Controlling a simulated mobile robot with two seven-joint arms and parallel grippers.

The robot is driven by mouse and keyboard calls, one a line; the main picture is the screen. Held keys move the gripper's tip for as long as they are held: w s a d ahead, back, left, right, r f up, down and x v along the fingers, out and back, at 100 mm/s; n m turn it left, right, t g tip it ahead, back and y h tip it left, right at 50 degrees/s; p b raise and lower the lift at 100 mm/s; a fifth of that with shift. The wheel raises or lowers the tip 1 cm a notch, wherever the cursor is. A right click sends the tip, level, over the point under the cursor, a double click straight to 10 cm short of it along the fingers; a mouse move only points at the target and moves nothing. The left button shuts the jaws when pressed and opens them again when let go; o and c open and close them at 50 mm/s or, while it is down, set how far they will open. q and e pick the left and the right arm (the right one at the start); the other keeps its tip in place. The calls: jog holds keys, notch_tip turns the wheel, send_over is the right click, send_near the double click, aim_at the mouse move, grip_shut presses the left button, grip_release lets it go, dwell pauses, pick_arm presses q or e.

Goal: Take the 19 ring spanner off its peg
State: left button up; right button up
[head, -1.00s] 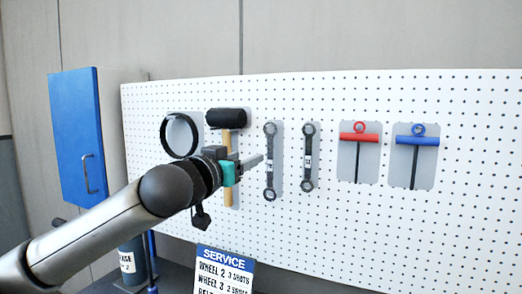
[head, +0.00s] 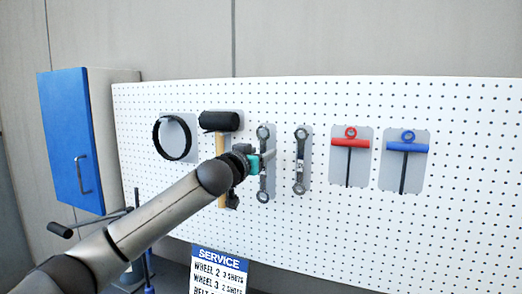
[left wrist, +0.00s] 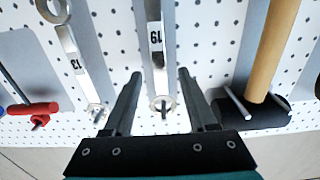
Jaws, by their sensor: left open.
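The 19 ring spanner (head: 264,185) hangs upright on the pegboard, just right of the mallet. My left gripper (head: 269,157) is open in front of it and hides its middle part. In the left wrist view, the spanner (left wrist: 157,58) with its "19" label lies between the two spread fingers of my left gripper (left wrist: 160,78). Its ring sits on a peg near the palm end of the picture. I cannot tell whether either finger touches it. My right gripper is not in view.
A 13 spanner (head: 300,165) hangs close to the right, the mallet (head: 221,121) close to the left. A black ring (head: 156,146), a red T-handle (head: 350,142) and a blue T-handle (head: 407,147) also hang on the pegboard (head: 470,180). A service sign (head: 220,270) stands below.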

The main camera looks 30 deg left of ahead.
pick_arm(q)
jog(key=shift+w, duration=0.35)
grip_shut()
dwell(0.3)
dwell(0.6)
dwell(0.4)
